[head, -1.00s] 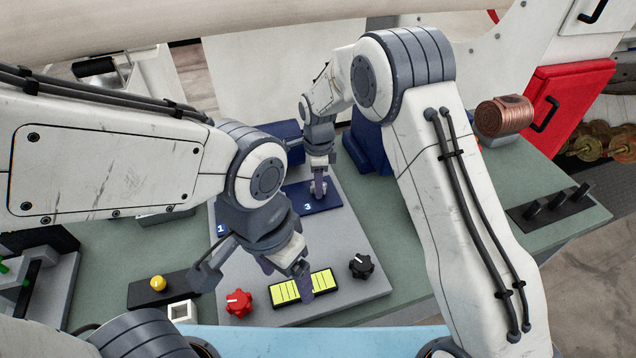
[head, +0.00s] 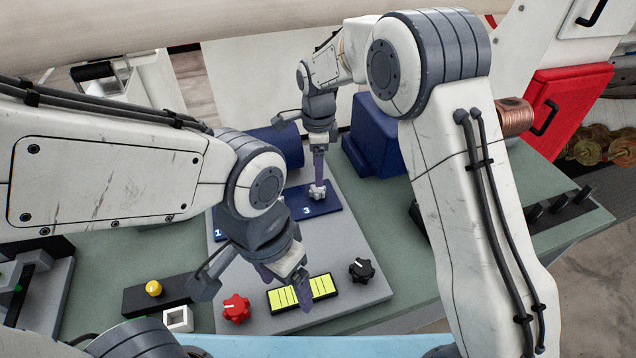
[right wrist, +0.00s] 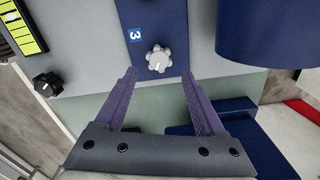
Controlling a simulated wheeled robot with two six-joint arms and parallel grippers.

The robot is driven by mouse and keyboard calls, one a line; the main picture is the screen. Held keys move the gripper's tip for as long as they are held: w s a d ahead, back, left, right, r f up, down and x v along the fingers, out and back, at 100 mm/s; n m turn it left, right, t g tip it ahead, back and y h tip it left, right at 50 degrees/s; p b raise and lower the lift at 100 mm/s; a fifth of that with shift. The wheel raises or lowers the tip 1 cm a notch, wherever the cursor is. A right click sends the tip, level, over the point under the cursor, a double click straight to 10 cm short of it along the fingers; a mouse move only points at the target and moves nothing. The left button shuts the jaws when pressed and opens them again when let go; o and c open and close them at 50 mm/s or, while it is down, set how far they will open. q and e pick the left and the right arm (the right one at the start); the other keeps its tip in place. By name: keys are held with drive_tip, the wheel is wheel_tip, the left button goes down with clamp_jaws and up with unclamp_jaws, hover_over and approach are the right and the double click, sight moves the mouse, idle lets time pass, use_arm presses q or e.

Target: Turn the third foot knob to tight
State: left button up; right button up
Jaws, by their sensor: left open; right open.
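The third foot knob (head: 317,192) is a small white lobed knob on a dark blue plate (head: 326,204), beside a white "3". It also shows in the right wrist view (right wrist: 159,59), beyond my fingertips. My right gripper (head: 318,172) is open above and behind the knob; in the right wrist view its two purple fingers (right wrist: 160,75) are spread with nothing between them, the knob just ahead. My left gripper (head: 255,290) is open and empty over the near part of the grey panel, by the yellow-green display. The plate marked "1" is mostly hidden behind my left arm.
The grey panel (head: 350,243) carries a red knob (head: 236,308), a black knob (head: 361,270) and a yellow-green display (head: 322,287). A yellow button (head: 153,288) sits at left. Dark blue motor-like blocks (head: 374,140) stand behind the panel. A copper spool (head: 514,116) is at right.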

sight(318, 189)
wheel_tip(318, 189, up, 4)
drive_tip(key=shift+f, duration=0.15)
idle(0.4)
drive_tip(key=s+d+r+n, duration=0.1)
drive_tip(key=s+d+n, duration=0.1)
drive_tip(key=s+n, duration=1)
drive_tip(key=s+d+r+n+y, duration=0.1)
drive_tip(key=s+d+n, duration=0.1)
drive_tip(key=s+n, duration=1)
drive_tip(key=s, duration=0.8)
drive_tip(key=shift+d+r, duration=0.3)
drive_tip(key=shift+r, duration=0.1)
